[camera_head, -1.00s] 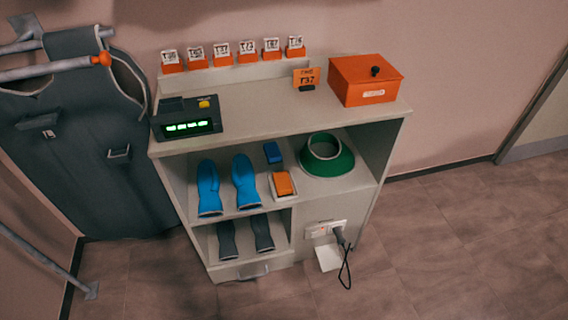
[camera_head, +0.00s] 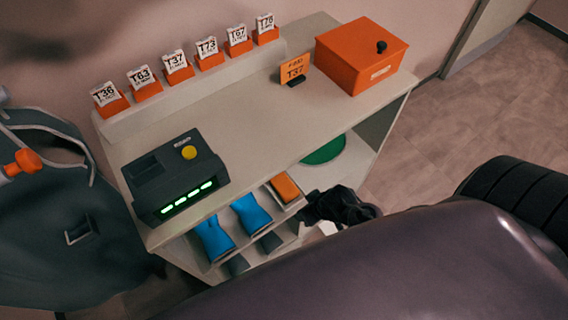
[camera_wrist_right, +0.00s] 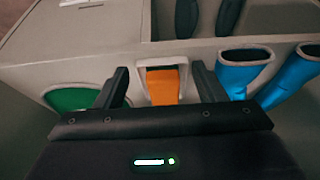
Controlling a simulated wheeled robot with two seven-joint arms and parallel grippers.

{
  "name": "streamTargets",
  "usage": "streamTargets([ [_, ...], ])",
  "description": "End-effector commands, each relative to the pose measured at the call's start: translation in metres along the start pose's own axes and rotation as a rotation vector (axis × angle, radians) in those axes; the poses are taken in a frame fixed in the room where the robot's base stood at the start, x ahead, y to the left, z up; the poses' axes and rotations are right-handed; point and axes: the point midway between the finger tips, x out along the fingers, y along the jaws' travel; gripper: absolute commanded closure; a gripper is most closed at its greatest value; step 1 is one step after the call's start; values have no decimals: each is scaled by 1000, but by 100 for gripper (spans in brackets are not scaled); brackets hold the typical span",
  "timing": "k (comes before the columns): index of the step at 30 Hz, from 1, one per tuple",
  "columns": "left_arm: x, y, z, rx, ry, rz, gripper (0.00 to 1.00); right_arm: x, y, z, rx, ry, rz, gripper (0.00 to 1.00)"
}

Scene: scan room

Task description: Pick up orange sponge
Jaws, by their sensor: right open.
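The orange sponge (camera_head: 286,187) lies in a small white tray (camera_head: 298,203) on the cabinet's upper shelf. In the right wrist view the sponge (camera_wrist_right: 162,87) shows between my fingers, with the tray's white rim (camera_wrist_right: 160,61) around its far end. My right gripper (camera_wrist_right: 162,78) is open and empty, with one finger to each side of the sponge. I cannot tell how far the fingertips are from it. In the head view my right gripper (camera_head: 312,205) is a dark shape just right of the tray, and my arm covers the lower right. My left gripper is not in view.
Blue boots or gloves (camera_head: 251,213) stand beside the tray on the shelf. A green ring-shaped thing (camera_head: 325,150) is on the other side. The cabinet top (camera_head: 250,120) overhangs the shelf and bears a dark display box (camera_head: 175,175) and an orange box (camera_head: 360,55).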

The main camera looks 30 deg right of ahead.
Motion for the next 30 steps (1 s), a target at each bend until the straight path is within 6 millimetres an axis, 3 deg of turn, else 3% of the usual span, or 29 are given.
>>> streamTargets([
  [6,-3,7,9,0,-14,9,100,18,0,-48,0,6,0,36],
  [12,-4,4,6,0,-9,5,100,32,0,-77,0,4,-1,36],
  [20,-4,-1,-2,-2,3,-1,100,39,0,-95,0,3,-1,36],
  [30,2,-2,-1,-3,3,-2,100,87,0,-94,-1,1,0,36],
])
